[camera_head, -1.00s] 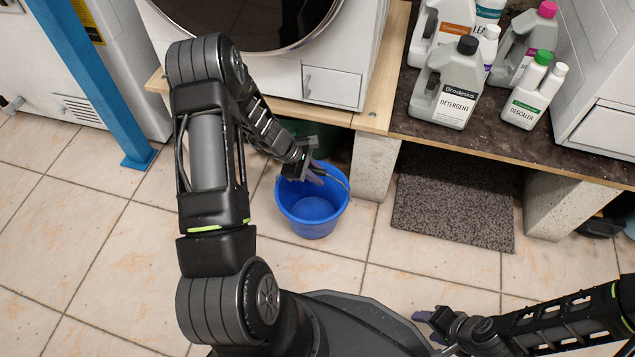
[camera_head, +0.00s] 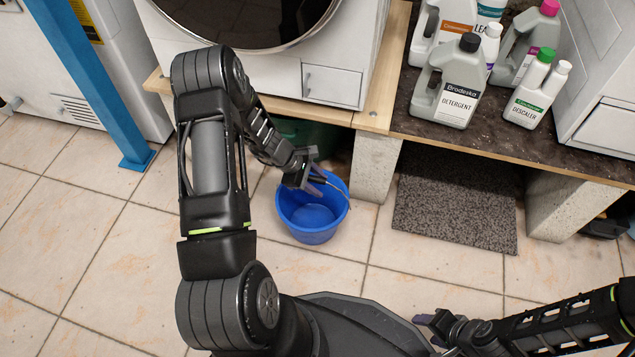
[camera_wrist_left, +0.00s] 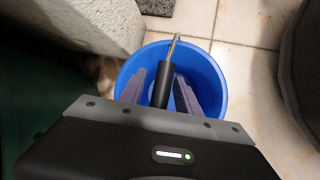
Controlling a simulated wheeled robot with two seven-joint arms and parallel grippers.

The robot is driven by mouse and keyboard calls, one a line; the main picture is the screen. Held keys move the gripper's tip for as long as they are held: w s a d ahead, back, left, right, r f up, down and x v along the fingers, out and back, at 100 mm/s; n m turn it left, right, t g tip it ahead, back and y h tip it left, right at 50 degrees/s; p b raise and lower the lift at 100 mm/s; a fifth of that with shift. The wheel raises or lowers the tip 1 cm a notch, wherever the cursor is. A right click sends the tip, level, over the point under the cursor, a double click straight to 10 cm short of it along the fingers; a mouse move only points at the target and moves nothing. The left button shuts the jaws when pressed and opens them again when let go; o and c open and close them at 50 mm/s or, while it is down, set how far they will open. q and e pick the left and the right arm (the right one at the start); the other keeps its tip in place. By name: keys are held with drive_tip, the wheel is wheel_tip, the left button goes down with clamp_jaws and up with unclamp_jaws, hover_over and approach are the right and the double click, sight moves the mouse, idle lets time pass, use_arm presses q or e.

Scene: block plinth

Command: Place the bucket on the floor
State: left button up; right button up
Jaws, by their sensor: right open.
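The blue bucket (camera_head: 312,222) stands upright on the tiled floor, just left of a concrete block; no gap beneath it shows. It also shows in the left wrist view (camera_wrist_left: 208,75). My left gripper (camera_head: 322,183) is over the bucket's near-back rim with its fingers spread. In the left wrist view, the bucket's black handle grip (camera_wrist_left: 161,84) lies between the fingers of the left gripper (camera_wrist_left: 159,82), with gaps beside it. The handle stays raised over the bucket. My right gripper (camera_head: 425,324) is open and empty at the lower right.
A wooden-edged bench with a dark top (camera_head: 480,135) holds several detergent bottles (camera_head: 455,90). Concrete blocks (camera_head: 375,165) support it, with a grey mat (camera_head: 455,205) below. A green container (camera_head: 305,132) sits behind the bucket. A blue post (camera_head: 105,80) stands left. The floor at left is clear.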

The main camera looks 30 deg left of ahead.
use_arm(q)
drive_tip(key=shift+r, duration=0.1)
drive_tip(key=p+v, duration=0.4)
drive_tip(key=v, duration=0.8)
drive_tip(key=shift+p, duration=0.3)
idle(0.3)
drive_tip(key=s+d+f+m+g, duration=0.1)
drive_tip(key=s+d+m, duration=0.4)
drive_tip(key=d, duration=0.5)
drive_tip(key=s+d+f+m+g, duration=0.1)
drive_tip(key=s+d+f+m, duration=0.3)
drive_tip(key=d+m, duration=0.3)
drive_tip(key=s+d+f+m+g, duration=0.1)
drive_tip(key=s+d+m, duration=0.5)
drive_tip(key=d, duration=0.8)
drive_tip(key=shift+f+m+y, duration=0.3)
drive_tip(key=shift+f+m, duration=0.2)
drive_tip(key=shift+f, duration=0.3)
